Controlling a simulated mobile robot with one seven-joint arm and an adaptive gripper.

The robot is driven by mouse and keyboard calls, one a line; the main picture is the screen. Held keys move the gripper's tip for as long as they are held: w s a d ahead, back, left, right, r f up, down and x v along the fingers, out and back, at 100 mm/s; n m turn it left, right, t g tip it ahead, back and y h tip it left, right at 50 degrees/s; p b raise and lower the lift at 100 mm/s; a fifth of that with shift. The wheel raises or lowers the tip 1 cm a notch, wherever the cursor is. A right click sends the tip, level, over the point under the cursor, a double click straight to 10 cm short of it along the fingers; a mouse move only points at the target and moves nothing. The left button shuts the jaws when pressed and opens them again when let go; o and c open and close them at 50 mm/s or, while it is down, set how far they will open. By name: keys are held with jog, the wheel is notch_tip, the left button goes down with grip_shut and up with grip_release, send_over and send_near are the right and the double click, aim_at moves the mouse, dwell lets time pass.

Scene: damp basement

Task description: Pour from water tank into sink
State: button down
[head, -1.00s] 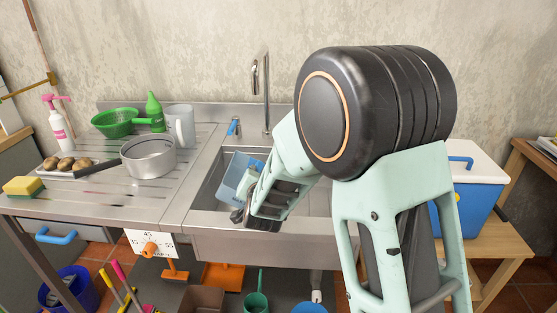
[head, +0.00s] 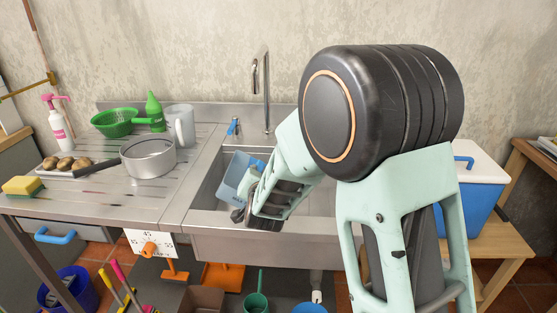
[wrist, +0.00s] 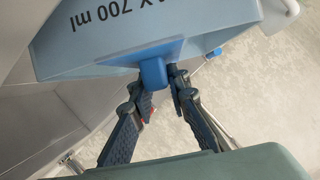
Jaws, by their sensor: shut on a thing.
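The water tank (head: 234,172) is a light blue box held tilted over the sink (head: 204,190), inside its outline in the head view. In the wrist view the tank (wrist: 150,35) fills the top and shows part of a marking, "X 700 ml", upside down. My gripper (wrist: 162,80) is shut on a blue knob-like handle (wrist: 152,70) on the tank. In the head view my arm hides much of the sink's right part, and my fingertips are hard to make out. No water stream is visible, and the tank's inside cannot be seen.
A tall faucet (head: 266,85) stands behind the sink. On the drainboard left of it are a saucepan (head: 148,158), a pale jug (head: 182,122), a green colander (head: 114,121) and a green bottle (head: 154,110). A blue-and-white cooler (head: 478,190) stands on the right.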

jog(key=shift+d+r+m+y+b, duration=0.2)
jog(key=shift+d+m+b, duration=0.15)
jog(key=shift+b, duration=0.75)
jog(key=shift+d+r+m+y+b, duration=0.1)
jog(key=shift+d+m+y+b, duration=0.2)
jog(key=shift+b, duration=0.8)
jog(key=shift+d+f+m+y+b, duration=0.1)
jog(key=shift+d+m+y+b, duration=0.35)
jog(key=shift+b, duration=2.3)
jog(key=shift+m+t+b, duration=0.4)
jog(key=shift+m+b, duration=0.2)
jog(key=shift+b, duration=1.1)
jog(key=shift+r+m+y+b, duration=0.4)
jog(key=shift+r+b, duration=0.1)
jog(key=shift+b, duration=0.4)
jog(key=shift+r+m+t+b, duration=0.3)
jog(key=shift+r+m, duration=0.1)
jog(key=shift+r, duration=0.05)
